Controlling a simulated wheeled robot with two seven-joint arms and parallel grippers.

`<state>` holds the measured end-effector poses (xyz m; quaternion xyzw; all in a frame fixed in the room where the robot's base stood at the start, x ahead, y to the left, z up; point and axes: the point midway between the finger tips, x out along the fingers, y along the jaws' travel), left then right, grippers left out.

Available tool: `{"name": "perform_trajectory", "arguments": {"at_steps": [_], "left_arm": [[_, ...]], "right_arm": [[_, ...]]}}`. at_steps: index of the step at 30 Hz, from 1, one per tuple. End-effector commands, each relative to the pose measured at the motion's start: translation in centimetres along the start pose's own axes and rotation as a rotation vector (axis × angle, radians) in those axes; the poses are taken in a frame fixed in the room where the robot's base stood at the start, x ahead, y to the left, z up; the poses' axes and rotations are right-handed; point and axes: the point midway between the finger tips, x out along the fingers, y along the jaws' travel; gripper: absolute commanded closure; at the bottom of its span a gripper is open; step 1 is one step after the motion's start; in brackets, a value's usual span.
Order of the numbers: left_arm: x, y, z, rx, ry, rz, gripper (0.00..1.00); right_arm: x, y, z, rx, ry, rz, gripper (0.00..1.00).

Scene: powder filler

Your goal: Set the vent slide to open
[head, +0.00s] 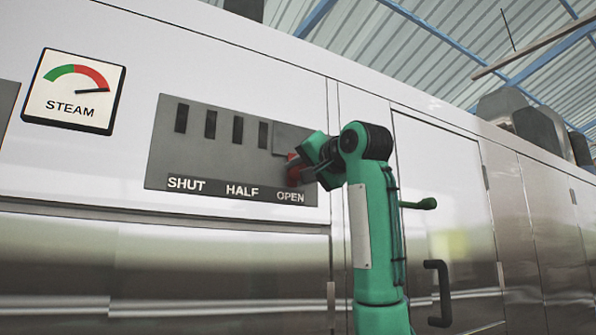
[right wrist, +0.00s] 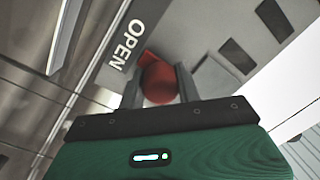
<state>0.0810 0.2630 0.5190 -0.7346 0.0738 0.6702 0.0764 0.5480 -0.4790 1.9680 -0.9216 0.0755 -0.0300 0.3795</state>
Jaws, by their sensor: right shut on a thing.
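The vent slide's grey panel (head: 220,165) is on the machine's front, with the labels SHUT, HALF and OPEN along its bottom. A row of dark slots shows at its left and middle, and a flat grey slide plate (head: 292,138) covers its right end. The red knob (head: 293,170) is at the right end, just above OPEN. My right gripper (head: 305,168) is at the knob; in the right wrist view the red knob (right wrist: 159,82) sits between the two fingers, beside the word OPEN. The right gripper is shut on it. My left gripper is not in view.
A steam gauge (head: 74,91) is left of the panel, its needle in the red part. A cabinet door (head: 445,200) with a dark handle (head: 438,292) is to the right, behind my right arm. The steel front below the panel is clear.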

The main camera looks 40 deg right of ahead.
Motion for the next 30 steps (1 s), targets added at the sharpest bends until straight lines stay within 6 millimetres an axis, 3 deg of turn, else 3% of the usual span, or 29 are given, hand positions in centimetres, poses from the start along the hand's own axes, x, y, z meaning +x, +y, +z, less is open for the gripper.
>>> {"name": "perform_trajectory", "arguments": {"at_steps": [1,2,5,17,20,30], "left_arm": [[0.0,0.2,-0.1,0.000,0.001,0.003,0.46],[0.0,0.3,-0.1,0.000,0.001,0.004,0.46],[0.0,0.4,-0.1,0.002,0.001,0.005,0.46],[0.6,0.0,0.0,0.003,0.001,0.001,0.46],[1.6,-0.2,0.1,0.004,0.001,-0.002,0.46],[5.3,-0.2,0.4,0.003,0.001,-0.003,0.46]], "right_arm": [[0.0,0.1,-0.2,0.003,0.004,0.000,1.00],[-0.1,0.1,-0.2,0.003,0.004,0.000,0.62],[-0.1,0.0,-0.2,0.003,0.004,0.000,0.45],[-0.9,0.1,0.0,0.002,0.005,-0.003,0.45],[-2.3,0.2,0.1,0.002,0.005,-0.004,0.45],[-9.9,0.4,0.1,0.003,0.005,-0.004,0.45]]}}
